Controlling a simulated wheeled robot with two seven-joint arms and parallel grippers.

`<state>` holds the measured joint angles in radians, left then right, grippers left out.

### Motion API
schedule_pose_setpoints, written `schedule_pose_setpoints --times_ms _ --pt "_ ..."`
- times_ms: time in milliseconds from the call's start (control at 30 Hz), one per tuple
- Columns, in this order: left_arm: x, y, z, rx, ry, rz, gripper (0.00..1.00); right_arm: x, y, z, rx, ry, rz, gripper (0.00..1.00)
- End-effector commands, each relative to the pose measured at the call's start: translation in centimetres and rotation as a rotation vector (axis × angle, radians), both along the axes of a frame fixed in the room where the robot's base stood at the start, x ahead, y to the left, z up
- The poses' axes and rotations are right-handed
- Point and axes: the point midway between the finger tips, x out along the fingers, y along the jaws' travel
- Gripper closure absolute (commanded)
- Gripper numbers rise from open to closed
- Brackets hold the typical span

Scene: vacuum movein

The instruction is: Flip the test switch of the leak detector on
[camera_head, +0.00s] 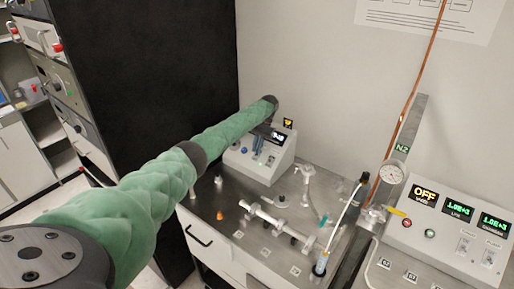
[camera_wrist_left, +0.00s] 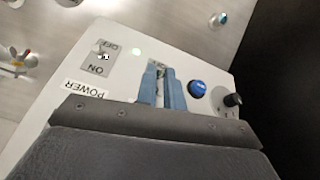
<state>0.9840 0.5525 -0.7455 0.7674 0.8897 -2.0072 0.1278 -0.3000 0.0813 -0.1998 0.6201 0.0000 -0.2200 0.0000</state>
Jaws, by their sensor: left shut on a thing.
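The leak detector (camera_head: 250,170) is a pale box with a sloped front, standing on the metal top at the back. Its panel also shows in the left wrist view (camera_wrist_left: 75,75). My left gripper (camera_head: 260,143) is over this panel. In the left wrist view its blue fingers (camera_wrist_left: 160,70) are shut at a small plate on the panel. They close on a small part there, which fits the test switch; the fingers hide it, so its position cannot be told. A POWER toggle (camera_wrist_left: 103,56) with OFF and ON marks sits to the left. My right gripper is not in view.
Beside the fingers are a small lit lamp (camera_wrist_left: 136,51), a blue button (camera_wrist_left: 197,88) and a black knob (camera_wrist_left: 232,100). A gauge (camera_head: 393,173) and a control box (camera_head: 450,240) stand right.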

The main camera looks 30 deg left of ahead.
Motion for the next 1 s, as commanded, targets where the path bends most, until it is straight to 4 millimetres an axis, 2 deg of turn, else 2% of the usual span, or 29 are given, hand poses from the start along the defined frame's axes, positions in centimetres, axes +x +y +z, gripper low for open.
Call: schedule_pose_setpoints --times_ms 233,267,300,333,367,733,1000 --pt "0.1 0.0 0.2 0.0 -0.004 0.0 1.0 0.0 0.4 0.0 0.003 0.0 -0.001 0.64" --pt "0.1 0.0 0.2 0.0 -0.004 0.0 0.85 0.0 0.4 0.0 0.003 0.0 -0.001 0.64" --pt "0.1 0.0 0.2 0.0 -0.004 0.0 0.77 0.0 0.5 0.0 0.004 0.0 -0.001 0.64" --pt "0.1 0.0 0.2 0.0 -0.004 0.0 0.71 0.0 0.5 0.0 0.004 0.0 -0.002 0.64" --pt "0.1 0.0 0.2 0.0 -0.004 0.0 0.7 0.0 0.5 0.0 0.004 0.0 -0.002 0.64" --pt "0.3 0.0 0.5 -0.001 -0.002 0.0 0.7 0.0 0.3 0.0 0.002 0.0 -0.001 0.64" --pt "1.8 0.0 3.2 0.002 -0.003 0.0 0.7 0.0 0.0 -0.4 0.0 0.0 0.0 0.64"
